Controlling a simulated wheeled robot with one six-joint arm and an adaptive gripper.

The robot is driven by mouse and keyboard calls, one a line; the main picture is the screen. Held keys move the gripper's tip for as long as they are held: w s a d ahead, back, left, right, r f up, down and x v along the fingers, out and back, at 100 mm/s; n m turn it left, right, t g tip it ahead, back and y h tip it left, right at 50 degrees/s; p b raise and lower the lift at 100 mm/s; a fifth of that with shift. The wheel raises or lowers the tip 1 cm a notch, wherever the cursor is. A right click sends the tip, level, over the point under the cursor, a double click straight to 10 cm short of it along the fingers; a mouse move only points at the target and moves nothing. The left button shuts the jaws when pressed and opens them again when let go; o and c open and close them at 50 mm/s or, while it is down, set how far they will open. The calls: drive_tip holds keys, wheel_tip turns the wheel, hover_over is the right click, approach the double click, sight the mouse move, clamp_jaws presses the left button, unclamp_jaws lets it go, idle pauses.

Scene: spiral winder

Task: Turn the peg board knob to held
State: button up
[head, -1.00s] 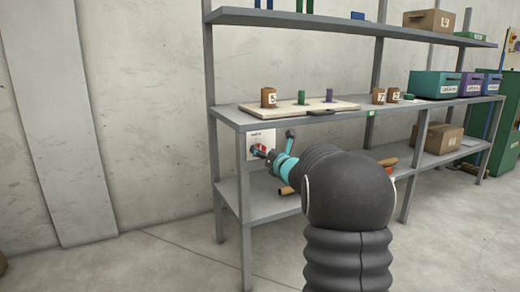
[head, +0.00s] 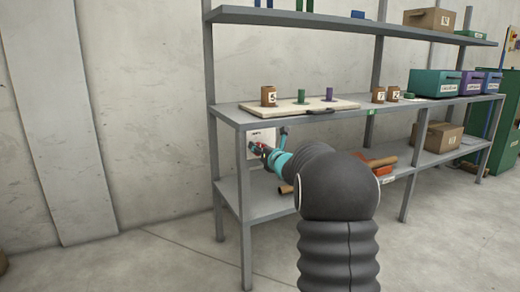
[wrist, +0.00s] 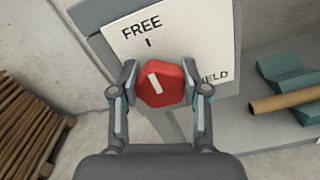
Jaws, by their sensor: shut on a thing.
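The red knob (wrist: 170,88) sits on a white plate (wrist: 210,40) and has a short white pointer line. The plate reads FREE at upper left, with a tick below, and HELD at right, its first letter partly covered by a finger. The pointer's upper end leans towards the FREE tick. My gripper (wrist: 161,82) is shut on the knob, one finger at each side. In the head view the plate (head: 262,136) hangs at the shelf's left end, with my gripper (head: 257,149) at it. The cream peg board (head: 345,104) lies on the shelf above.
The grey shelf unit (head: 240,118) carries pegs and numbered blocks, with coloured bins (head: 435,85) further right. A brown roll (wrist: 295,98) and teal pieces (wrist: 280,67) lie right of the plate in the wrist view. Floor is clear in front.

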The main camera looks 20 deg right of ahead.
drive_tip(key=shift+m, duration=0.3)
drive_tip(key=m+b, duration=0.1)
drive_tip(key=m, duration=0.3)
drive_tip(key=shift+d+f, duration=0.1)
drive_tip(key=m, duration=0.6)
drive_tip(key=shift+d+f+m, duration=0.1)
drive_tip(key=shift+m, duration=0.3)
drive_tip(key=m+p, duration=0.2)
drive_tip(key=m, duration=0.4)
drive_tip(key=shift+f+p, duration=0.1)
drive_tip(key=shift+p, duration=0.2)
drive_tip(key=m+p, duration=0.1)
drive_tip(key=m, duration=0.2)
drive_tip(key=m+p, duration=0.1)
drive_tip(key=m, duration=0.2)
drive_tip(key=shift+f+m+p, duration=0.2)
drive_tip(key=shift+m+p, duration=0.1)
drive_tip(key=shift+p, duration=0.05)
drive_tip(key=o, duration=1.1)
drive_tip(key=shift+o, duration=0.2)
